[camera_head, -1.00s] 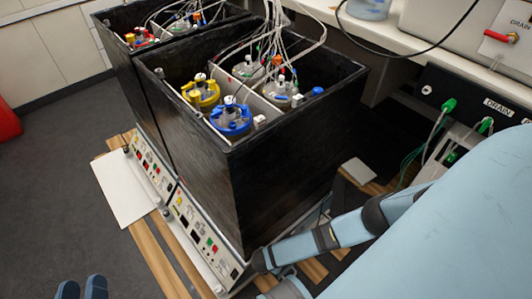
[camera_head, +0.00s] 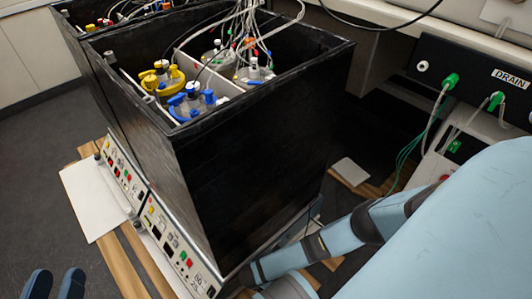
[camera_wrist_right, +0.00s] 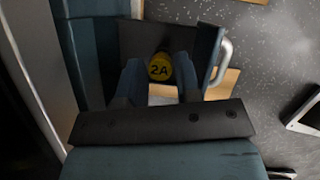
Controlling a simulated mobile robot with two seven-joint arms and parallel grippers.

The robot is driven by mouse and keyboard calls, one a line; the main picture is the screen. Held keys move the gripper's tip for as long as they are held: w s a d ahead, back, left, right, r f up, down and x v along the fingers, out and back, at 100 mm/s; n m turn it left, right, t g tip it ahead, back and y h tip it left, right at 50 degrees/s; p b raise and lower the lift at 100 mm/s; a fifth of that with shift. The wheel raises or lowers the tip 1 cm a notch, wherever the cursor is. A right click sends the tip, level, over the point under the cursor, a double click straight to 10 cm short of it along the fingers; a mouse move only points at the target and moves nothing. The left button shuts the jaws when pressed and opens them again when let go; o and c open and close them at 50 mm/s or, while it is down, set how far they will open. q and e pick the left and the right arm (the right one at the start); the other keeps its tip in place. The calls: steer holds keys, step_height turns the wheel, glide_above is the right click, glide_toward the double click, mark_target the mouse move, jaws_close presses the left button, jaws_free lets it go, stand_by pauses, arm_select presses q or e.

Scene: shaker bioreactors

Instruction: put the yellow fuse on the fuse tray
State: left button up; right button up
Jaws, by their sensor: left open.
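The yellow fuse (camera_wrist_right: 160,66), a round cap marked 2A, shows in the right wrist view. It sits between the fingertips of my right gripper (camera_wrist_right: 159,75), close to both fingers. I cannot tell whether the fingers press on it. In the head view the right gripper and the fuse are hidden behind the black box, where my right arm reaches low. My left gripper (camera_head: 54,284) is open and empty at the lower left corner, over the dark floor. I cannot make out a fuse tray for sure in either view.
The black box (camera_head: 255,150) with bottles and tubes fills the middle. Its control panel (camera_head: 165,230) faces lower left. A white plate (camera_head: 95,200) lies on wooden slats at left. A metal handle (camera_wrist_right: 221,62) stands right of the fuse. Cabled drain panels (camera_head: 480,95) stand at right.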

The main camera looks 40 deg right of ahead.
steer(key=shift+w+d+f+b, duration=0.1)
steer(key=shift+d+f+b, duration=0.1)
steer(key=shift+f, duration=0.15)
steer(key=shift+d+f+b, duration=0.1)
steer(key=shift+f+b, duration=0.1)
steer(key=shift+f, duration=0.15)
arm_select(q)
steer(key=shift+w+d+r+m+t, duration=0.15)
steer(key=shift+w+d+m+t, duration=0.15)
steer(key=shift+w+m, duration=0.25)
steer(key=shift+s+a, duration=0.1)
arm_select(e)
steer(key=shift+a, duration=0.1)
jaws_close()
arm_select(q)
steer(key=shift+r, duration=0.1)
arm_select(e)
steer(key=shift+r, duration=0.15)
arm_select(q)
steer(key=shift+r+p, duration=0.7)
steer(key=shift+p, duration=0.15)
arm_select(e)
steer(key=shift+r, duration=0.55)
arm_select(q)
steer(key=shift+r, duration=0.2)
arm_select(e)
steer(key=shift+r, duration=0.15)
